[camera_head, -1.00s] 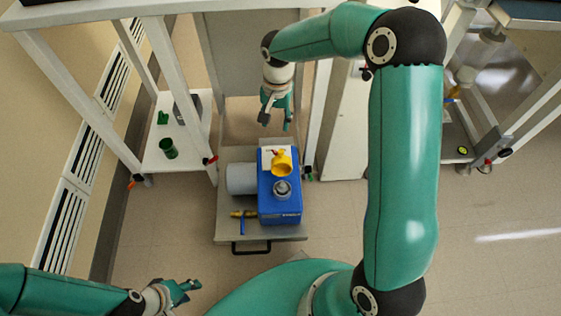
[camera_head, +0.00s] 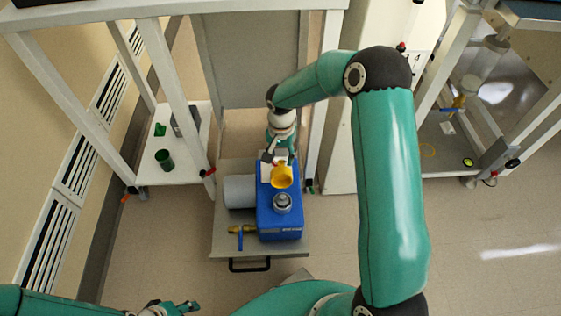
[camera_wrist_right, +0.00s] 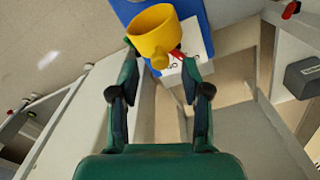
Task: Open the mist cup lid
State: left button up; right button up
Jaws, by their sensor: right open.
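A blue boxy unit (camera_head: 281,222) stands on a grey platform. On its top is a yellow cup-shaped part (camera_head: 282,178), which I take for the mist cup; I cannot tell where its lid begins. In the right wrist view the yellow part (camera_wrist_right: 155,35) shows a rounded knob facing me and a small red piece beside it. My right gripper (camera_head: 279,158) is just behind the yellow part. In the wrist view its fingers (camera_wrist_right: 160,72) are apart and empty, just short of it. My left gripper (camera_head: 185,306) is at the bottom edge, partly cut off.
A grey round cap (camera_head: 282,203) sits nearer the front on the blue unit. A pale grey cylinder (camera_head: 239,191) and a brass fitting (camera_head: 243,229) are to its left. The platform (camera_head: 225,246) has a black front handle. A white frame with a green cup (camera_head: 164,160) stands left.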

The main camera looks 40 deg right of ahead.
jog(key=shift+f, duration=1.1)
grip_shut()
